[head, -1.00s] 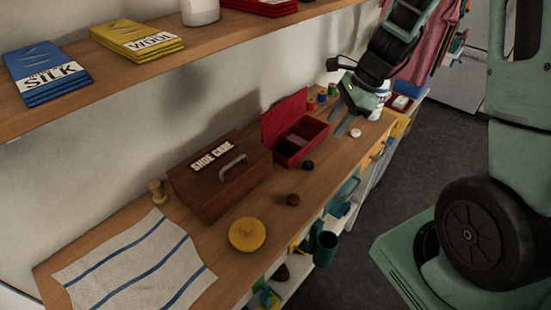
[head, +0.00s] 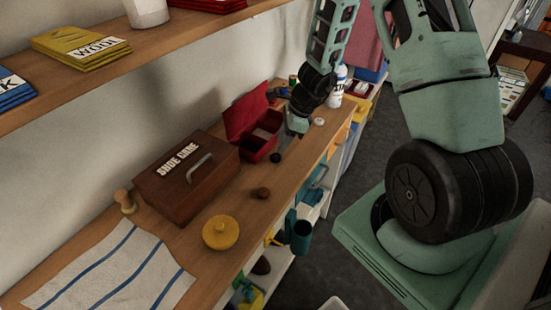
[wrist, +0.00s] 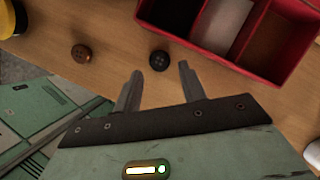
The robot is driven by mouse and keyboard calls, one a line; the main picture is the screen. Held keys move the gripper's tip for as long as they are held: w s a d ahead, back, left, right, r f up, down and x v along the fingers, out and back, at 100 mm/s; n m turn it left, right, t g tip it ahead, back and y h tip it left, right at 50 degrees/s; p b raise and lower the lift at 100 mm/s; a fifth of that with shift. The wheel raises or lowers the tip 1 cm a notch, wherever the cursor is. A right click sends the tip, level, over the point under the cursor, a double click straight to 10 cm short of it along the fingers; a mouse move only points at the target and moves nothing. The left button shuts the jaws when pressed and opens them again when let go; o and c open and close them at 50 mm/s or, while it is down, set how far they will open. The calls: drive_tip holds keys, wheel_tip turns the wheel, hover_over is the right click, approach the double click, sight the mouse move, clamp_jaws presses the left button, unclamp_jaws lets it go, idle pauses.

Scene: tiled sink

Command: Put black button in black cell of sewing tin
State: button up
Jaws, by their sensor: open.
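The black button (head: 276,157) lies flat on the wooden worktop just in front of the red sewing tin (head: 235,148). In the wrist view the black button (wrist: 158,60) is in line with the gap between my fingertips. My gripper (wrist: 160,69) is open and empty; its height above the button is hard to tell. The open tin (wrist: 240,68) stands just beyond, its lid raised at the back. Its black cell (wrist: 170,12), a pale grey cell (wrist: 215,22) and a brown cell (wrist: 277,45) show partly.
A brown button (head: 263,193) lies nearer, also in the wrist view (wrist: 82,53). A white button (head: 318,121) lies past my gripper. A shelf (head: 90,75) overhangs the back.

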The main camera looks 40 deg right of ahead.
sight(275, 156)
drive_tip(key=x, duration=0.5)
drive_tip(key=shift+s+f, duration=0.1)
drive_tip(key=shift+f, duration=0.1)
drive_tip(key=c, duration=0.8)
drive_tip(key=shift+r, duration=0.1)
